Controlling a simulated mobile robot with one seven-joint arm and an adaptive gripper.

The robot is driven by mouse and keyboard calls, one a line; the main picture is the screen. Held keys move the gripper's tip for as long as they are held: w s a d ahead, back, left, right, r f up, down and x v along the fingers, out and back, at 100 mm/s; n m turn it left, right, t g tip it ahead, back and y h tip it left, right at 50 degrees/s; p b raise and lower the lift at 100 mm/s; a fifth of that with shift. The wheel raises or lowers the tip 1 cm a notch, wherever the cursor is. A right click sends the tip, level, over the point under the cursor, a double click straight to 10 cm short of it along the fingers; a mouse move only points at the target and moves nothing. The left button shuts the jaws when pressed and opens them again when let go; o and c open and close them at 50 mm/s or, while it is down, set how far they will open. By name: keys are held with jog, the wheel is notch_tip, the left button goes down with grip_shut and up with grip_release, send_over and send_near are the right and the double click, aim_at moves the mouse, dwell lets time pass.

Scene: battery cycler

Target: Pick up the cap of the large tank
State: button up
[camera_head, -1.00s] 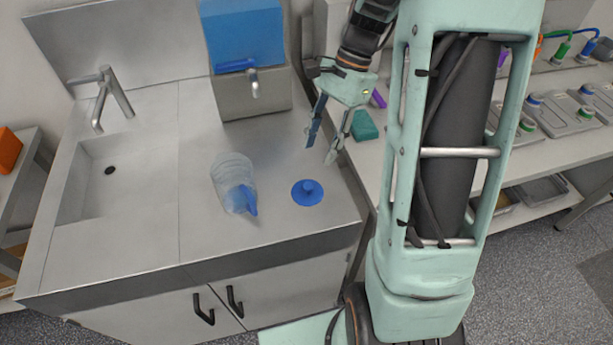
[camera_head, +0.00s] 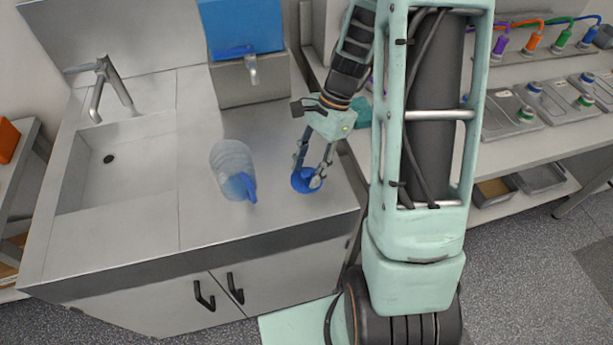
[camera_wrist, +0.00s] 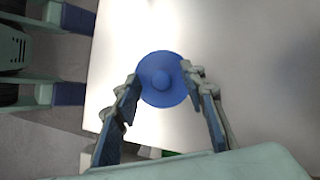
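The blue round cap (camera_head: 303,186) with a knob in its middle lies on the counter; the wrist view shows the cap (camera_wrist: 162,92) from above. My gripper (camera_head: 309,176) points down over it, open and empty. In the wrist view, the fingertips of my gripper (camera_wrist: 160,76) are on either side of the cap, overlapping its edges. I cannot tell whether they touch it. In the head view the fingers partly hide the cap. The large blue tank (camera_head: 240,27) with a tap stands at the back of the counter.
A sink (camera_head: 110,170) with a faucet (camera_head: 103,85) is farther left. The counter's front edge (camera_head: 210,240) is near the cap. A bench with battery stations (camera_head: 512,118) stands at the right.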

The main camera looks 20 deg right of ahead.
jog(key=c, duration=0.9)
jog(key=shift+r, duration=0.5)
notch_tip(320, 180, up, 2)
jog(key=shift+r, duration=0.15)
jog(key=s+d+r, duration=0.3)
jog(key=s+r, duration=0.7)
jog(key=s, duration=0.3)
jog(key=n+g+h+p, duration=0.35)
jog(key=n+p, duration=0.25)
jog(key=n, duration=0.7)
send_near(308, 172)
jog(key=shift+w+a+t+h, duration=0.25)
jog(key=shift+w+a+t, duration=0.1)
jog(key=shift+t, duration=0.1)
